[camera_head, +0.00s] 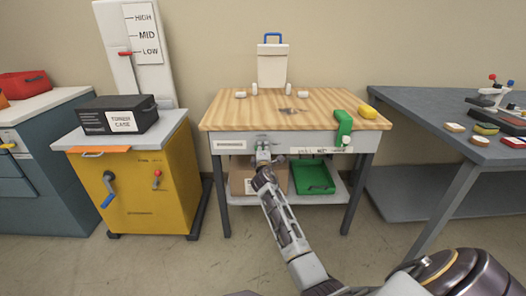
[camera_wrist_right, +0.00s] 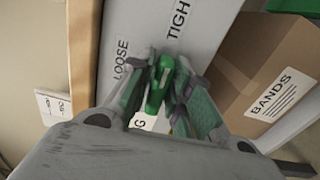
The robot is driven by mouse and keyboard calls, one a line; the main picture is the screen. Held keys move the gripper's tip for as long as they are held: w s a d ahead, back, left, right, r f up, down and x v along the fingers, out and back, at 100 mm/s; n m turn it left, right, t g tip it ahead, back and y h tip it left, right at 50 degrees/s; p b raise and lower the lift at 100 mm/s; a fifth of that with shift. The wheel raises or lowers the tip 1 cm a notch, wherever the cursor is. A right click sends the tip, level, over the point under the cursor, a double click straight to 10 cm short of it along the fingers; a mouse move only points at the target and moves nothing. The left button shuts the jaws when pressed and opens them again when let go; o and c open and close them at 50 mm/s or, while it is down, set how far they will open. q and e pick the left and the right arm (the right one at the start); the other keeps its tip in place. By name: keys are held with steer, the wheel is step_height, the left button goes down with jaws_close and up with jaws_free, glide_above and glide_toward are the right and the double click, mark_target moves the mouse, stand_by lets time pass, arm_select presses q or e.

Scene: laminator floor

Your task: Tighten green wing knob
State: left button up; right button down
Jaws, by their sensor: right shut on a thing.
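The green wing knob (camera_wrist_right: 160,82) sits between the fingers of my right gripper (camera_wrist_right: 165,100) in the right wrist view. The fingers are closed on both sides of it. Labels "LOOSE" (camera_wrist_right: 121,59) and "TIGH", partly cut off, are on the grey panel beyond the knob. In the head view my right gripper (camera_head: 263,153) is at the front apron of the wood-topped bench (camera_head: 225,118). There the gripper hides most of the knob. My left gripper is not in view.
Below the bench, a cardboard box (camera_head: 241,178) and a green bin (camera_head: 313,178) sit on its shelf. A green clamp-like part (camera_head: 343,126) hangs at the bench's right front. A yellow cabinet (camera_head: 140,185) stands left, a grey table (camera_head: 420,108) right.

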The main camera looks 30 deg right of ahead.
steer(key=shift+d+r+m, duration=0.25)
steer(key=shift+r+m, duration=0.15)
steer(key=shift+r, duration=0.05)
steer(key=c, duration=1.6)
jaws_free()
steer(key=shift+o, duration=0.8)
steer(key=shift+w+f, duration=0.2)
steer(key=shift+f, duration=0.05)
steer(key=shift+s+a, duration=0.1)
steer(key=shift+s, duration=0.05)
steer(key=v, duration=1.1)
steer(key=shift+s+a+f, duration=0.15)
steer(key=shift+s+a, duration=0.05)
steer(key=shift+s, duration=0.1)
